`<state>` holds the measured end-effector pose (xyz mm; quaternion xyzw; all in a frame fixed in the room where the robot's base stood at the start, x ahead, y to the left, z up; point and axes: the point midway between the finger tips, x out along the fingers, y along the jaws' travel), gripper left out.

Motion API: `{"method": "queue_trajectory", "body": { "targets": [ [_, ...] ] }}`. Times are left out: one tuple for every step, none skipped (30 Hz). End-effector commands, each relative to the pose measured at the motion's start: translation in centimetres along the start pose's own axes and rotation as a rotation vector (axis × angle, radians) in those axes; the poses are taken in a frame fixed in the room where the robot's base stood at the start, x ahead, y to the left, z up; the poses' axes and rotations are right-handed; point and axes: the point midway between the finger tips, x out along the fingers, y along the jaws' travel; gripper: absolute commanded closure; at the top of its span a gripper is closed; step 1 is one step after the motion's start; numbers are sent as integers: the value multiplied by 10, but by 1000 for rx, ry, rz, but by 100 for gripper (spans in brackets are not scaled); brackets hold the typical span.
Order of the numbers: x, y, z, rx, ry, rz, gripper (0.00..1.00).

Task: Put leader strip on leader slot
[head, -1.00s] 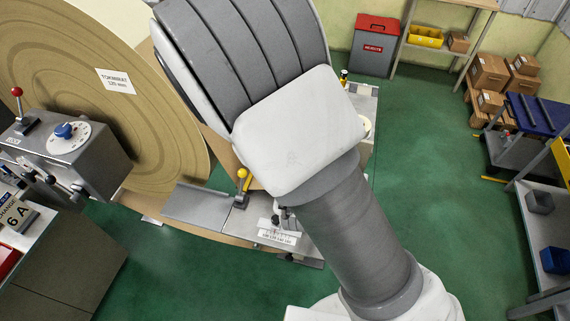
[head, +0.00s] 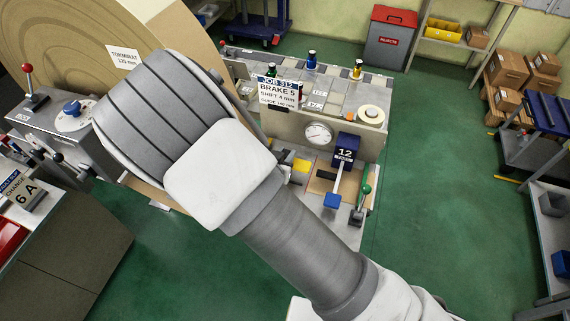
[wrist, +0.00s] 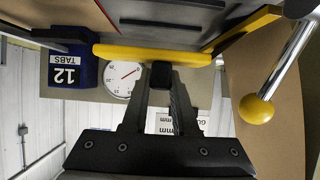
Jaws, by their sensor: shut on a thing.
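My gripper (wrist: 161,80) shows in the wrist view with its fingers close together on a small dark block (wrist: 161,72). The block sits just below a yellow bar (wrist: 150,54); I cannot tell whether they touch. In the head view my gripper is hidden behind my arm. I cannot clearly identify the leader strip or the leader slot in either view. A brown sheet-like surface (wrist: 280,65) fills the right of the wrist view. A lever with a yellow ball knob (wrist: 257,108) stands in front of it.
The navy 12 TABS box (head: 345,149) and round dial (head: 317,134) are on the machine; a green-knobbed lever (head: 364,190) stands beside them. A large brown roll (head: 75,38) and grey control box (head: 70,120) are at left.

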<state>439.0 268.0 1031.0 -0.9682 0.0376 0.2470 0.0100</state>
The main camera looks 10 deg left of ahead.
Motion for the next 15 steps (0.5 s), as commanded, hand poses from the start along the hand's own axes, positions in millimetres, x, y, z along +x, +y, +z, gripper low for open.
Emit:
{"method": "queue_trajectory", "body": {
  "targets": [
    [2, -2, 1, 0, 0, 1, 100],
    [2, -2, 2, -1, 0, 1, 100],
    [3, -2, 4, -1, -1, 1, 100],
    [4, -2, 6, -1, -1, 2, 100],
    [6, -2, 9, -1, -1, 2, 100],
    [8, -2, 13, -2, -1, 2, 100],
    [10, -2, 17, -2, -1, 1, 100],
    [12, -2, 20, -2, -1, 1, 100],
    [15, -2, 26, -2, -1, 1, 100],
    [17, -2, 29, -2, -1, 1, 100],
    [19, -2, 32, -2, -1, 1, 100],
    [21, -2, 36, -2, -1, 1, 100],
    [21, -2, 37, -2, -1, 1, 100],
    [22, -2, 38, -2, 0, 0, 100],
    [22, -2, 38, -1, 0, 0, 100]
  ]
}}
